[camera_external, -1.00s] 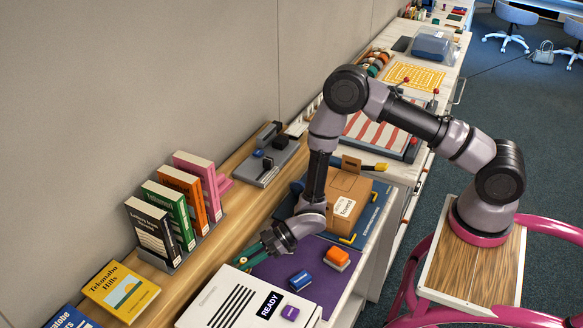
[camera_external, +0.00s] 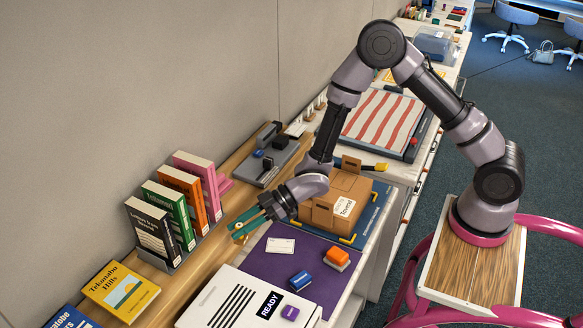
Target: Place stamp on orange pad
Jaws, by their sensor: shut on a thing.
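My gripper (camera_external: 243,228) is at the wall side of the purple mat, raised and tilted down to the left. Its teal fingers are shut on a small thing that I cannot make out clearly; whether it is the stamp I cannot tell. An orange-topped block with a pale base (camera_external: 337,258), which may be the orange pad, lies on the purple mat (camera_external: 262,262), to the right of my gripper and apart from it. A similar blue-topped block (camera_external: 300,281) lies nearer on the same mat. No other stamp is clear to me.
A white card (camera_external: 280,245) lies on the mat. A white case with a READY label (camera_external: 225,300) stands in front. A cardboard box (camera_external: 335,200) stands on a blue mat behind. Books (camera_external: 152,232) stand in a row at the left. A grey stand (camera_external: 268,160) is behind.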

